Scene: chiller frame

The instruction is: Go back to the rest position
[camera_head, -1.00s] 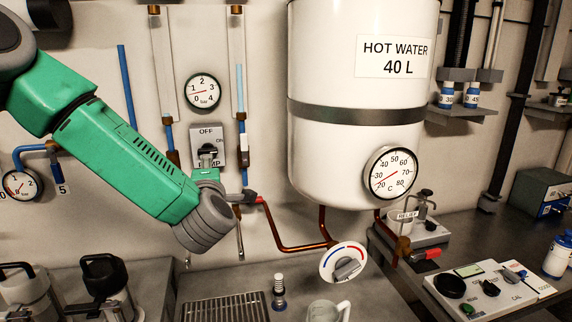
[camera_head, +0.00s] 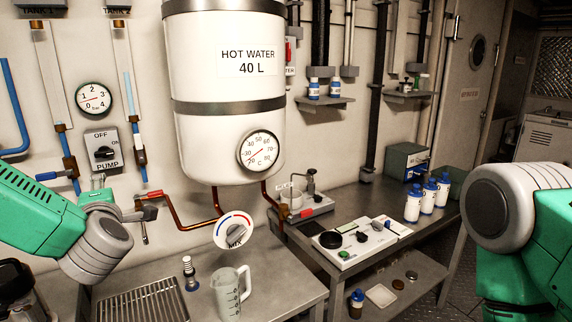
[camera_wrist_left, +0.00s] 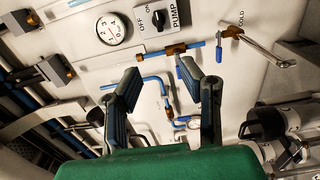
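My left gripper (camera_wrist_left: 158,68) is open in the left wrist view, with two dark fingers apart and nothing between them. Beyond the fingers are the wall, blue pipes and a brass valve; I see no contact. In the head view my left arm comes in from the left, and its grey wrist hides most of the gripper. The pump switch (camera_head: 104,152) is on the wall just above that wrist. My right arm shows at the right edge of the head view; its gripper is out of view.
The white hot water tank (camera_head: 228,125) hangs above the counter, with copper pipes and the mix dial (camera_head: 233,231) below it. A clear jug (camera_head: 229,292) and a drain grate (camera_head: 145,303) are on the counter. White bottles (camera_head: 413,205) stand on the right bench.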

